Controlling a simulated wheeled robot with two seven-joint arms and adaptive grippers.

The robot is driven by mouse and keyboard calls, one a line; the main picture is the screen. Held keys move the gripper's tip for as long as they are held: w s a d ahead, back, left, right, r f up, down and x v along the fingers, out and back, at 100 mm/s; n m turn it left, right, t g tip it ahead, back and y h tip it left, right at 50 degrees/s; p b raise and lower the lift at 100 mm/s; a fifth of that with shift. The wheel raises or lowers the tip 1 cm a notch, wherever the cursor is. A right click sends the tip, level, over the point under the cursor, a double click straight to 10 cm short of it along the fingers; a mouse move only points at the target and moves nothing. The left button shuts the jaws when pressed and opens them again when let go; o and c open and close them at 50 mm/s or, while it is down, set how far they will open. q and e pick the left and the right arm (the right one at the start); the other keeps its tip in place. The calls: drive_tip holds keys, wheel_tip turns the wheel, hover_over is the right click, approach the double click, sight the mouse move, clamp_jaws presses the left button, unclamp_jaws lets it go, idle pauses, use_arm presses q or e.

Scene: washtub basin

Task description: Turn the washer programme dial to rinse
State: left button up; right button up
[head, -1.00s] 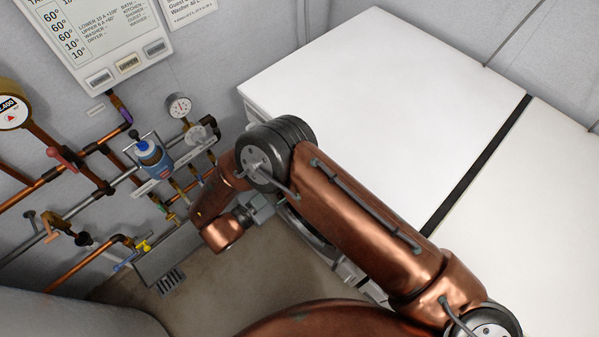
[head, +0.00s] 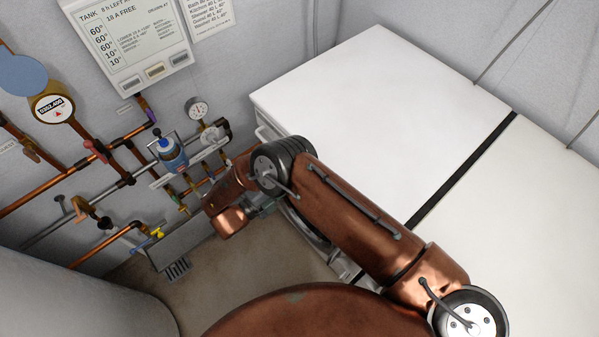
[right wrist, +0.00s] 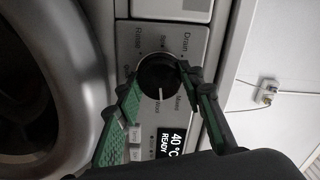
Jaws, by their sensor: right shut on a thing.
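The washer programme dial (right wrist: 157,78) is a round black knob on the washer's control panel in the right wrist view. Its white pointer mark faces the bottom of the picture, away from the "Rinse" label (right wrist: 138,38) at its upper left. "Drain" is printed at its upper right. My right gripper (right wrist: 159,74) is shut on the dial, with a green-padded finger on each side. The display (right wrist: 172,143) reads "40 °C READY". In the head view my right arm reaches down in front of the white washer (head: 370,95) and hides the dial. My left gripper is not in view.
Copper pipes (head: 75,175), valves and a gauge (head: 197,108) line the wall left of my arm. A second white machine (head: 520,220) stands right of the washer. A drain grate (head: 177,268) lies at the floor's edge.

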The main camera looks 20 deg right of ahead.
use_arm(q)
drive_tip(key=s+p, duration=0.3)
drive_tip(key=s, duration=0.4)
use_arm(e)
drive_tip(key=m, duration=0.5)
drive_tip(key=shift+r+m, duration=0.1)
drive_tip(key=shift+m, duration=0.2)
drive_tip(key=shift+m+p, duration=0.3)
drive_tip(key=shift+m, duration=0.6)
drive_tip(key=m+p, duration=0.1)
drive_tip(key=m, duration=0.2)
drive_tip(key=shift+m+p, duration=0.3)
drive_tip(key=m+p, duration=0.2)
drive_tip(key=m, duration=0.4)
drive_tip(key=shift+p, duration=0.3)
drive_tip(key=m+p, duration=0.2)
drive_tip(key=m, duration=0.4)
drive_tip(key=shift+m, duration=0.3)
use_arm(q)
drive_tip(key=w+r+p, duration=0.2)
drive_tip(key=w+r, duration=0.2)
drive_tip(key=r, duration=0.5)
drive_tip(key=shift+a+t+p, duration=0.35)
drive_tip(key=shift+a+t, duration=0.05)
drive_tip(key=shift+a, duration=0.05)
use_arm(e)
drive_tip(key=shift+m, duration=2.3)
drive_tip(key=o, duration=1.2)
drive_tip(key=shift+c, duration=0.2)
